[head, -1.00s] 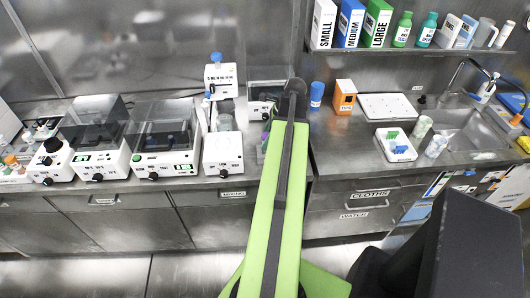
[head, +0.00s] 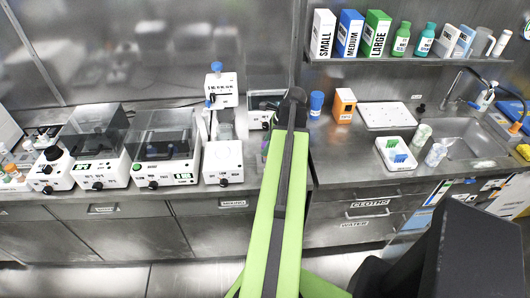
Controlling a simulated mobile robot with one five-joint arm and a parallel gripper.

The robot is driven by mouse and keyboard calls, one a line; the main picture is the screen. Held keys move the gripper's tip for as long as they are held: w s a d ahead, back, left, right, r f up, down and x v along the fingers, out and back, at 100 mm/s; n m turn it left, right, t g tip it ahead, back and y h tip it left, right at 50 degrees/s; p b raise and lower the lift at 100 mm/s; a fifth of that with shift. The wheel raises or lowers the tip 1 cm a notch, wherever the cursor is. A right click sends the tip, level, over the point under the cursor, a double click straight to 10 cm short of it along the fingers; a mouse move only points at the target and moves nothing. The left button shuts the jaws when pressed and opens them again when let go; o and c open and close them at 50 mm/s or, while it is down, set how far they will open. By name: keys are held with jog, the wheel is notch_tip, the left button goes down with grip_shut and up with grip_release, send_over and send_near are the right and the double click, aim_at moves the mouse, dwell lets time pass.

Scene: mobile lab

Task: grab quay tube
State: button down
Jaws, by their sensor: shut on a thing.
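My green arm (head: 275,210) reaches up the middle of the head view to a dark joint over the counter. My gripper is hidden behind the arm, so its fingers and anything in them do not show. I cannot pick out a tube marked quay. A small purple and grey thing (head: 265,148) shows at the arm's left edge; I cannot tell what it is. A white tray (head: 388,165) on the right counter holds small blue and green pieces.
White lab machines with dark lids (head: 166,148) fill the left counter. A blue-capped device (head: 221,90) stands behind a white box unit (head: 222,162). Right of my arm are a blue bottle (head: 316,106), an orange box (head: 344,106), a white board (head: 385,116) and a sink (head: 470,135).

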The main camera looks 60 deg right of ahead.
notch_tip(320, 180, up, 18)
jog(key=p, duration=1.7)
jog(key=shift+p, duration=0.4)
